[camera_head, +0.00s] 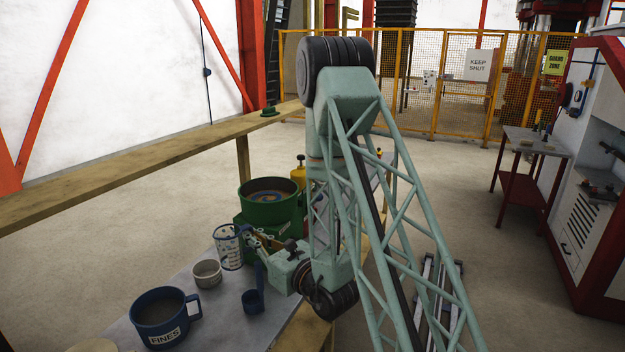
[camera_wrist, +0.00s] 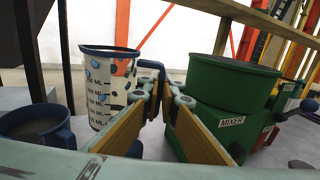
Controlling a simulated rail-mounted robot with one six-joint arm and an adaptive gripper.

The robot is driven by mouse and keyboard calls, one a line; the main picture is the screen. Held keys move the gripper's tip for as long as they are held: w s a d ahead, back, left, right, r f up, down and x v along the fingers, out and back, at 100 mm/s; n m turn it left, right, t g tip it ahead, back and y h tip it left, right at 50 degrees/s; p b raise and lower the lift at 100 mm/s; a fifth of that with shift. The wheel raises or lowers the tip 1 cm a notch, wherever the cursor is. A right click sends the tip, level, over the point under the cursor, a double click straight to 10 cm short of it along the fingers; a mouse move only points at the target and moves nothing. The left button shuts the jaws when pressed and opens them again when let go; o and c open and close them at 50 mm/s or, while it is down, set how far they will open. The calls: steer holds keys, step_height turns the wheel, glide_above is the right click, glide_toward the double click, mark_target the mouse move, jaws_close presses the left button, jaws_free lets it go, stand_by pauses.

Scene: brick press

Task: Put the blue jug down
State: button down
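The blue jug (camera_head: 228,247) is a clear measuring jug with a blue rim, blue handle and printed ML marks. In the wrist view my gripper's two tan-padded fingers (camera_wrist: 160,93) close around the blue handle. I cannot tell whether the base touches the grey table (camera_head: 215,325).
A green mixer (camera_head: 270,212) stands close right of the jug; it also shows in the wrist view (camera_wrist: 232,85). A small pale bowl (camera_head: 207,274), a blue cup (camera_head: 253,302) and a blue FINES tub (camera_head: 165,318) stand nearer. A wooden beam (camera_head: 150,153) runs behind.

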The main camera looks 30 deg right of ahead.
mark_target(250, 224)
steer(key=shift+r+p, duration=2.25)
steer(key=shift+r, duration=0.15)
steer(key=shift+d, duration=0.1)
